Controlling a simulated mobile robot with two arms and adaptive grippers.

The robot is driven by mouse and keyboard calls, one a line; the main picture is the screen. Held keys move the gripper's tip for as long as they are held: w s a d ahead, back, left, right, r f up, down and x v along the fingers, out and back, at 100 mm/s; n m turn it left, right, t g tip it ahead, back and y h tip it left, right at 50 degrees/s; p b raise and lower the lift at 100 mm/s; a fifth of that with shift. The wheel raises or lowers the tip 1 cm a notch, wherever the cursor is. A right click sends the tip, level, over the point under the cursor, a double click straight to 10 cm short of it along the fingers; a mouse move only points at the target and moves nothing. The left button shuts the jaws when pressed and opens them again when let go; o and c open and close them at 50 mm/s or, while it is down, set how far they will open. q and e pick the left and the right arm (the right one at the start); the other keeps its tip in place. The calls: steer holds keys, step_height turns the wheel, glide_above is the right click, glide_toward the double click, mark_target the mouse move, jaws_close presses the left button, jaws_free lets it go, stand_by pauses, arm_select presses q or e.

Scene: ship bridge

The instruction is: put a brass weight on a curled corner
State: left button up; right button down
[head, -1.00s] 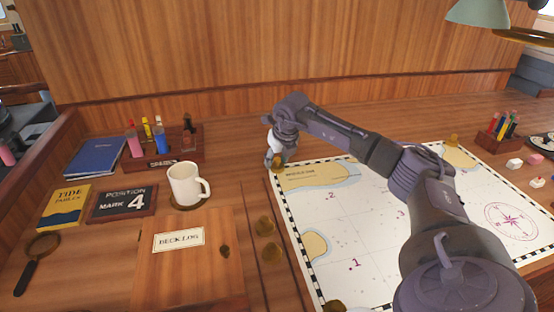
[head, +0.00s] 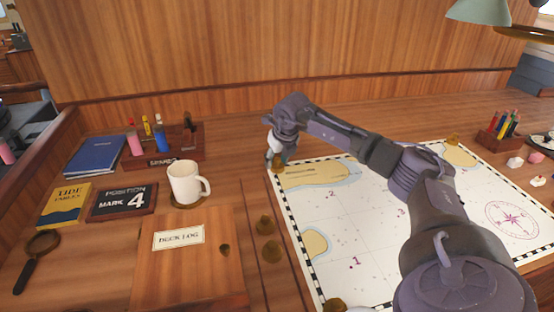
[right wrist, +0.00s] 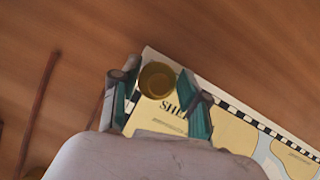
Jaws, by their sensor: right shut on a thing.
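The chart (head: 375,230) lies on the desk with a black-and-white border. My right gripper (head: 275,160) is at its far left corner, shut on a brass weight (right wrist: 158,78). In the right wrist view the round weight sits between the two fingers (right wrist: 158,92), over or on the chart's corner (right wrist: 149,54). I cannot tell whether it touches the paper. Other brass weights are at the far right corner (head: 453,139) and near left corner (head: 335,304). Two more (head: 264,224) (head: 269,251) stand on the desk left of the chart. My left gripper is out of view.
Left of the chart are a deck log (head: 190,275), a white mug (head: 186,183), a pen rack (head: 163,158), a position plate (head: 122,203) and a magnifier (head: 38,250). A pencil holder (head: 500,136) stands at the right. My right arm covers part of the chart.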

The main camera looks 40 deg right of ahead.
steer(key=c, duration=0.5)
jaws_free()
steer(key=v, duration=1.2)
steer(key=shift+s+f, duration=0.1)
